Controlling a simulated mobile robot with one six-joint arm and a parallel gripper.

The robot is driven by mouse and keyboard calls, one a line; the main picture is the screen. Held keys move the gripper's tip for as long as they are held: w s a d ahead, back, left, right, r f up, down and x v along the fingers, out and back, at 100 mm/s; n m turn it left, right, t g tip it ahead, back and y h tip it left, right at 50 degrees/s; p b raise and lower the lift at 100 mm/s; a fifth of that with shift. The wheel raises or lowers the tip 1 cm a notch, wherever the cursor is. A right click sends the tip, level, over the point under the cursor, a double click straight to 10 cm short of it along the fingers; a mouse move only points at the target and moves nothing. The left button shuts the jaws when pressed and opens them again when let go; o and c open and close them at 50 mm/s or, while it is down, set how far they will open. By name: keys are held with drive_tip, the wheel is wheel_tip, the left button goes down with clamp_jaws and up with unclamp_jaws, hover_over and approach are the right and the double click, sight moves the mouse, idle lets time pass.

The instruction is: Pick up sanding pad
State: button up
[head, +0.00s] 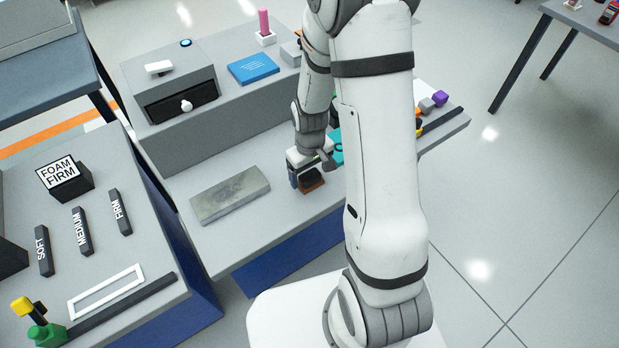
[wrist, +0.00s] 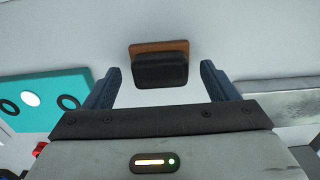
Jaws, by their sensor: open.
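The sanding pad (head: 311,180) has a dark block top and an orange-brown base, and sits on the grey bench near its front edge. In the wrist view the sanding pad (wrist: 160,66) lies ahead of and between the two blue fingers. My gripper (head: 300,178) is just beside the pad in the head view, partly hidden by its own wrist. In the wrist view my gripper (wrist: 160,82) has its fingers wide apart, with nothing between them but the pad a little beyond the tips. I cannot tell whether a finger touches it.
A flat grey slab (head: 229,194) lies left of the pad on the bench (head: 200,247). A teal plate with round holes (wrist: 50,97) lies to the other side. Behind stands a raised shelf with a drawer (head: 182,103) and a blue booklet (head: 253,68).

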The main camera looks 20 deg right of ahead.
sight(310, 175)
drive_tip(key=shift+c, duration=0.2)
drive_tip(key=c, duration=1.1)
drive_tip(key=shift+o, duration=0.2)
drive_tip(key=shift+r, duration=0.1)
wheel_tip(310, 175, up, 10)
drive_tip(key=o, duration=0.5)
drive_tip(key=c, duration=0.4)
drive_tip(key=shift+o, duration=0.2)
drive_tip(key=shift+f, duration=0.2)
